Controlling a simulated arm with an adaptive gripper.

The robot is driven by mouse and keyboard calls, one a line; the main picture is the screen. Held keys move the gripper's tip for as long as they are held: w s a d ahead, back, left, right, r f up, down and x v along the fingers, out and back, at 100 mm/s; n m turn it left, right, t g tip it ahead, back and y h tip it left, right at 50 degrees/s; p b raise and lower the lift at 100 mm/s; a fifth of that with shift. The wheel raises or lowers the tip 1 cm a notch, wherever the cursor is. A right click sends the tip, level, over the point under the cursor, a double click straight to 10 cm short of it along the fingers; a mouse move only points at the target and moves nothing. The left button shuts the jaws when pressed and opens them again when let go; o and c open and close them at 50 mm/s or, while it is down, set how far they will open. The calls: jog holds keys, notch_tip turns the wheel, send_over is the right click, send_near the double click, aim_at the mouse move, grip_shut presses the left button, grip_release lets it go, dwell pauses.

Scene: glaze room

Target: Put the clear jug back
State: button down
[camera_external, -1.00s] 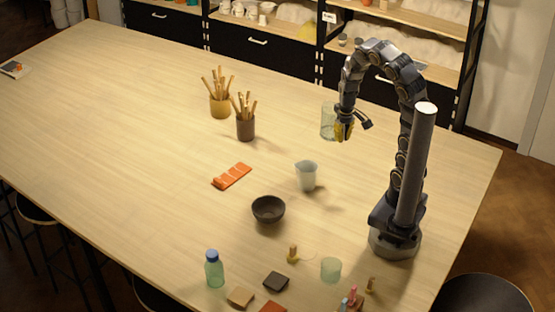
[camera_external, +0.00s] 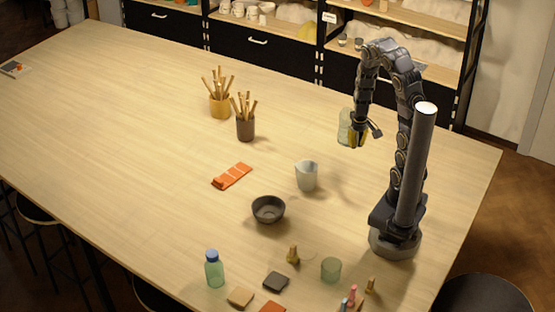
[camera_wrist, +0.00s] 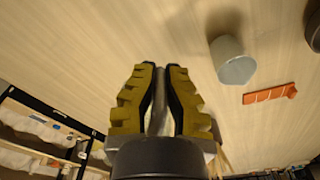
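The clear jug (camera_external: 345,127) is a tall, greenish see-through vessel beside my gripper (camera_external: 357,138) in the external view.
A grey-white jug (camera_external: 306,176) stands below my gripper, left of my base, with a dark bowl (camera_external: 268,209) nearby. An orange strip (camera_external: 232,176) and two brush pots (camera_external: 246,127) lie further left. Small items crowd the front edge. Open tabletop lies at left; shelves stand behind.

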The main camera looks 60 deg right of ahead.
aim_at(343, 138)
jog(key=w+d+f, duration=0.1)
jog(key=w, duration=0.1)
jog(key=w+d+f, duration=0.2)
jog(key=w, duration=0.1)
jog(key=w+d+f, duration=0.1)
jog(key=w+d, duration=0.1)
jog(key=shift+w+d+f, duration=0.2)
jog(key=shift+w+f, duration=0.05)
jog(key=shift+w, duration=0.05)
jog(key=w+f, duration=0.1)
jog(key=w+d+f, duration=0.1)
jog(key=f, duration=0.1)
jog(key=w+d+f, duration=0.1)
jog(key=shift+w+d+f, duration=0.15)
jog(key=shift+f, duration=0.2)
jog(key=shift+w+d+f, duration=0.1)
jog(key=shift+w+f, duration=0.05)
jog(key=shift+f, duration=1.75)
jog(key=shift+f, duration=0.1)
jog(key=c, duration=1.2)
grip_release()
jog(key=shift+o, duration=0.2)
